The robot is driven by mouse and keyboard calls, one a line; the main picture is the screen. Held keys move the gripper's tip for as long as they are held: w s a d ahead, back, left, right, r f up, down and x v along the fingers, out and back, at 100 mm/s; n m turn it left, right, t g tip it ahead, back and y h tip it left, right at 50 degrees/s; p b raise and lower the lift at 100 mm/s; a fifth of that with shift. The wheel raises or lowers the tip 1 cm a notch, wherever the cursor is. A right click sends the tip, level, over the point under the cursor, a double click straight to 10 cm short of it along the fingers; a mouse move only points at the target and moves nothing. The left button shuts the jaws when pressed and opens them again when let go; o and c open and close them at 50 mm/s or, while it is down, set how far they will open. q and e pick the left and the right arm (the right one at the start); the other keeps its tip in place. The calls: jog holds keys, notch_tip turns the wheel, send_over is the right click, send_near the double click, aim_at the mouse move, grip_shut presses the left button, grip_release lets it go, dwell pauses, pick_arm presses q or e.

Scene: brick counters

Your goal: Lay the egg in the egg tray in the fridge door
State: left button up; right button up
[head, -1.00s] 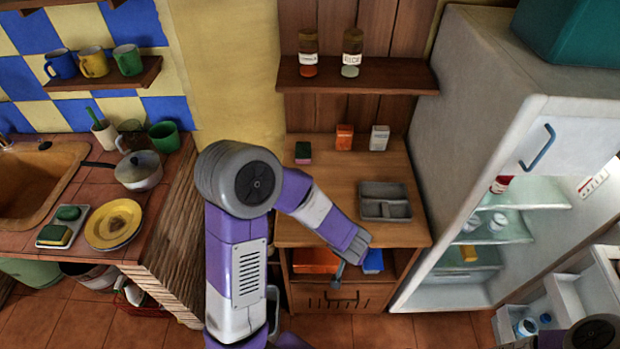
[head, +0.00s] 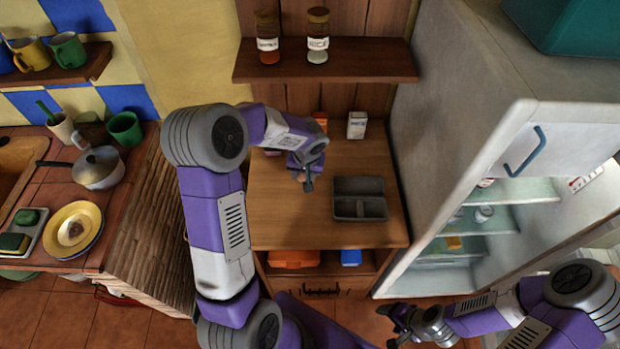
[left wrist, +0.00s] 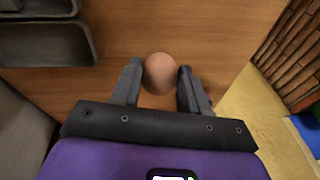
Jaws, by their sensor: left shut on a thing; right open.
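The brown egg (left wrist: 160,73) sits between the fingertips of my left gripper (left wrist: 160,85) in the left wrist view, over the wooden counter. The gripper is shut on it. In the head view my left gripper (head: 307,183) is above the counter, left of the grey divided tray, and the egg is hidden there. My right gripper (head: 396,324) is open and empty, low in front of the counter. The fridge (head: 478,100) stands open at the right, its lit shelves showing. I cannot make out the egg tray in its door; my right arm covers much of that area.
The grey divided tray (head: 345,208) and a white carton (head: 357,125) are on the wooden counter (head: 285,232). A shelf (head: 345,63) with two jars hangs above. The fridge's side wall rises close to the counter's right.

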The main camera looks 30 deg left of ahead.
pick_arm(q)
jog(key=shift+s+d+b+x, duration=0.1)
jog(key=shift+d+x, duration=0.05)
jog(key=shift+x, duration=0.7)
jog(key=shift+s+d+b+x, duration=0.15)
jog(key=shift+x, duration=0.7)
jog(key=shift+s+d+b+x, duration=0.1)
jog(key=shift+d+x, duration=0.05)
jog(key=shift+x, duration=0.75)
jog(key=shift+f, duration=0.15)
jog(key=shift+f, duration=0.15)
jog(key=o, duration=0.7)
